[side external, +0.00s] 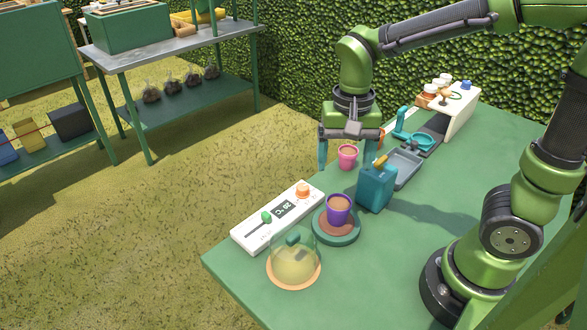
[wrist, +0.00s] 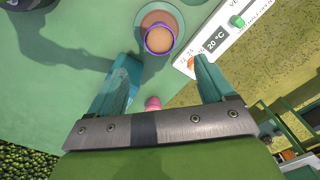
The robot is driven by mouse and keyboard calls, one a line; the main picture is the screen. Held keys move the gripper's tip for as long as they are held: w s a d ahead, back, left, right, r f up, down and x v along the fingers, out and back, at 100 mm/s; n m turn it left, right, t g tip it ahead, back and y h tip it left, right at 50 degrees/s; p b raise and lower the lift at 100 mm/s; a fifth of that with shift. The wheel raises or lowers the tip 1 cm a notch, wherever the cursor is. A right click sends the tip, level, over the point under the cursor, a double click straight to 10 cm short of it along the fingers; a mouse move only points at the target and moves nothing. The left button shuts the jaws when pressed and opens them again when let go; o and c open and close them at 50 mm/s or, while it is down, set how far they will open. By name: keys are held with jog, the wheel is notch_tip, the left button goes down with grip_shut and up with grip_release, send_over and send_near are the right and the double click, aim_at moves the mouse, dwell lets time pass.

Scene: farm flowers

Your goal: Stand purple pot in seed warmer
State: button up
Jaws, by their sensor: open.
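The purple pot (side external: 338,210), filled with brown soil, stands upright on a round green dish with a brown inner disc (side external: 320,233). The dish sits beside a white control panel (side external: 252,232) with a 20 °C display, which looks like part of the seed warmer. The pot (wrist: 159,40) and dish (wrist: 178,14) also show in the wrist view. A clear dome (side external: 293,262) with an orange rim stands apart, in front of the dish. The wrist view shows pink between the fingers (wrist: 163,70).
A teal box-shaped container (side external: 376,188) stands right of the purple pot. Grey trays (side external: 404,168) and a teal ring-shaped tool lie behind it. A white rack (side external: 461,112) with small jars is at the back. The front right tabletop is clear.

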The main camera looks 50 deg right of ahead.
jog(key=s+r+n+t+y, duration=0.2)
jog(key=s+r+n+t, duration=0.3)
jog(key=r+t, duration=0.2)
jog(key=shift+s, duration=0.2)
